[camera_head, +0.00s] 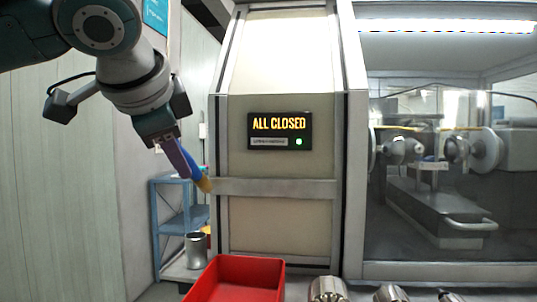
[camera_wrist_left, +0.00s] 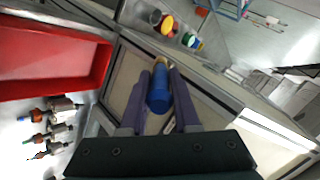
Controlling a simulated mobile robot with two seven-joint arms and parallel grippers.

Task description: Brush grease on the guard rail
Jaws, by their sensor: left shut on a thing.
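My left gripper (camera_head: 188,168) is shut on a blue-handled brush (camera_head: 195,173) with a tan tip, which points down and to the right. In the left wrist view the brush (camera_wrist_left: 158,92) sits between the purple fingers of the gripper (camera_wrist_left: 160,78). The guard rail (camera_head: 275,187) is a grey horizontal bar across the beige machine front. The brush tip shows close to the rail's left end in the head view; whether they touch, I cannot tell. My right gripper is in neither view.
A red bin (camera_head: 236,262) stands low in front of the machine, with metal armatures (camera_head: 328,289) to its right. A metal cup (camera_head: 196,250) stands left of the bin, by a blue shelf (camera_head: 172,226). The panel (camera_head: 280,131) reads "ALL CLOSED" with a green light.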

